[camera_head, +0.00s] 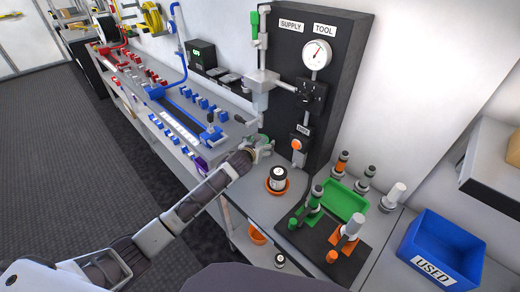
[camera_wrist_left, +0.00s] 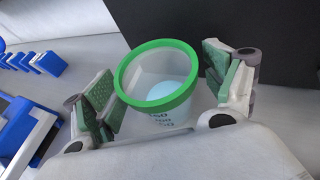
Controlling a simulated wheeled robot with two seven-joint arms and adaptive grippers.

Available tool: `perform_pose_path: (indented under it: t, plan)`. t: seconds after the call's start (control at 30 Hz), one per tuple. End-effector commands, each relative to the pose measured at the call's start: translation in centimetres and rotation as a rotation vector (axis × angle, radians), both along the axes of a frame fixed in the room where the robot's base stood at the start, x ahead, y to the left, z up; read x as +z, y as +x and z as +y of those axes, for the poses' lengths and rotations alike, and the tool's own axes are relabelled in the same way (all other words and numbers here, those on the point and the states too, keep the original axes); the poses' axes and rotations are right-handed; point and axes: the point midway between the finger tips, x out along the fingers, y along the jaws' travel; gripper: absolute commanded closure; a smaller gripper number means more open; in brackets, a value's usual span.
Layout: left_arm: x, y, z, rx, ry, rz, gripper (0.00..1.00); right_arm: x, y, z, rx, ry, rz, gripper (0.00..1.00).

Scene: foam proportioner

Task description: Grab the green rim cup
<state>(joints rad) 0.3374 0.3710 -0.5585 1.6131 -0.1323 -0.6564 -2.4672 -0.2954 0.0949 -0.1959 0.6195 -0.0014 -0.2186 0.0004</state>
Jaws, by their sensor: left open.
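The green rim cup (camera_wrist_left: 158,88) is a clear cup with a thick green rim and dark markings on its side. In the left wrist view it stands between the two spread fingers of my left gripper (camera_wrist_left: 160,97), with a visible gap on each side. Pale blue shows inside it. In the head view my left gripper (camera_head: 258,148) is at the bench's front edge, below the grey dispensing fixture (camera_head: 262,95). The cup is small there and largely hidden by the gripper. My right gripper is out of view.
A black panel (camera_head: 318,75) with a gauge stands behind the gripper. A dark jar in an orange dish (camera_head: 277,186) sits to the right. A green tray (camera_head: 345,201), several fittings and a blue USED bin (camera_head: 440,250) are farther right. Blue parts crowd the bench at left.

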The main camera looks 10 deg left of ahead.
Motion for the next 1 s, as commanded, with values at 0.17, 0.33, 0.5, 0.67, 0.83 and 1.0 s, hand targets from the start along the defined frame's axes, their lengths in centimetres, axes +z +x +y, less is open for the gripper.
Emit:
perform_pose_path:
  t: [0.17, 0.33, 0.5, 0.67, 0.83, 1.0]
  plan:
    - [-0.09, 0.36, -0.11, -0.001, -0.001, -0.001, 0.15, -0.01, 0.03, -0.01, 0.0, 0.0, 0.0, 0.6]
    - [-0.09, 0.36, -0.09, -0.001, -0.001, -0.001, 0.15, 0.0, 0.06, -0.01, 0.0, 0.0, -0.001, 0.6]
    - [-0.1, 0.35, -0.08, -0.001, -0.001, -0.001, 0.15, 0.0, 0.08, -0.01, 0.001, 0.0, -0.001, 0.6]
    - [-0.11, 0.34, -0.08, -0.001, -0.001, -0.001, 0.27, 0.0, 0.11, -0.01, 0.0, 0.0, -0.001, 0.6]
    - [-0.11, 0.34, -0.08, -0.001, -0.001, -0.001, 0.48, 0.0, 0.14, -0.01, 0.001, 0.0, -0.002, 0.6]
    - [-0.07, 0.35, -0.07, -0.001, -0.001, -0.001, 0.65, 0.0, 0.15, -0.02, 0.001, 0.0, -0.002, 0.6]
